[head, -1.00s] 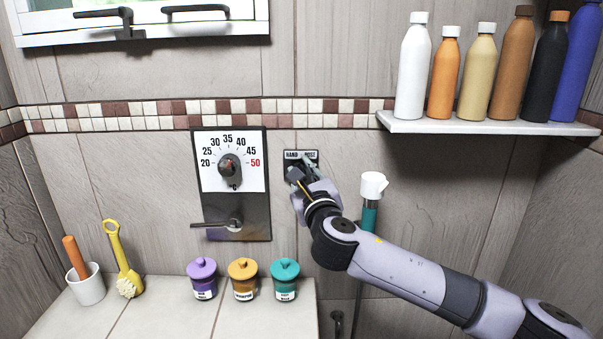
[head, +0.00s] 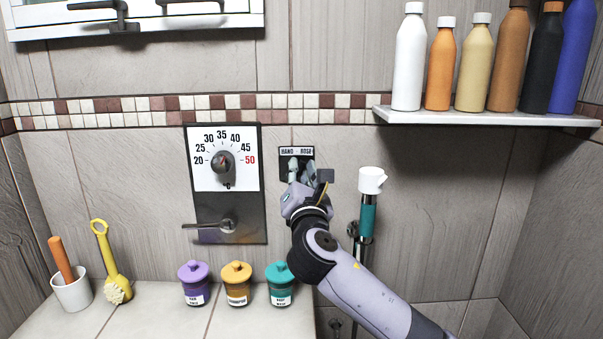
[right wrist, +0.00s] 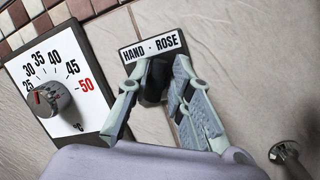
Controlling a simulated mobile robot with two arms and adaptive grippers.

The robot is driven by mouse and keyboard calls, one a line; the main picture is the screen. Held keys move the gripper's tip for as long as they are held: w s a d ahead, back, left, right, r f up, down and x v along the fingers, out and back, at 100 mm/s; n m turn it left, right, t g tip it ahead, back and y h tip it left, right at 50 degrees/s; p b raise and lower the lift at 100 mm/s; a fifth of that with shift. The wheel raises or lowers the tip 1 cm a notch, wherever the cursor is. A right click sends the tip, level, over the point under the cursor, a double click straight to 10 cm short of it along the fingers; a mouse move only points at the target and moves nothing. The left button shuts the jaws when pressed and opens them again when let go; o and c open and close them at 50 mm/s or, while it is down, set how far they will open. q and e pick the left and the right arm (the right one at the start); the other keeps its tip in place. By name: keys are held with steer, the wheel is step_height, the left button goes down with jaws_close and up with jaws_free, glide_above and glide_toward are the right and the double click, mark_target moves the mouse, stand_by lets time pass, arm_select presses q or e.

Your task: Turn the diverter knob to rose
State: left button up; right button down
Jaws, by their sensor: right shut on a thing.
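The diverter plate (head: 283,165) is a dark plate on the tiled wall with a white label reading HAND on the left and ROSE on the right. The label (right wrist: 152,47) is easy to read in the right wrist view. The black diverter knob (right wrist: 153,84) sits below the label, partly hidden by the fingers. My right gripper (head: 301,168) is at the plate, with its fingers on either side of the knob, shut on it. The fingers also show in the right wrist view (right wrist: 156,82). Exactly which way the knob points is hard to tell. My left gripper is not in view.
A thermostat panel (head: 252,200) with a dial and lever is left of the plate. A hand shower (head: 370,205) hangs close to its right. A shelf (head: 480,117) with several bottles is at upper right. Lidded jars (head: 237,285) stand on the ledge below.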

steer(key=shift+s+a+m+h, duration=0.15)
steer(key=shift+m+h, duration=0.25)
steer(key=shift+m, duration=0.4)
steer(key=shift+b, duration=0.3)
steer(key=shift+r+m, duration=0.15)
steer(key=shift+m, duration=0.15)
steer(key=c, duration=1.6)
jaws_free()
steer(key=shift+a, duration=0.15)
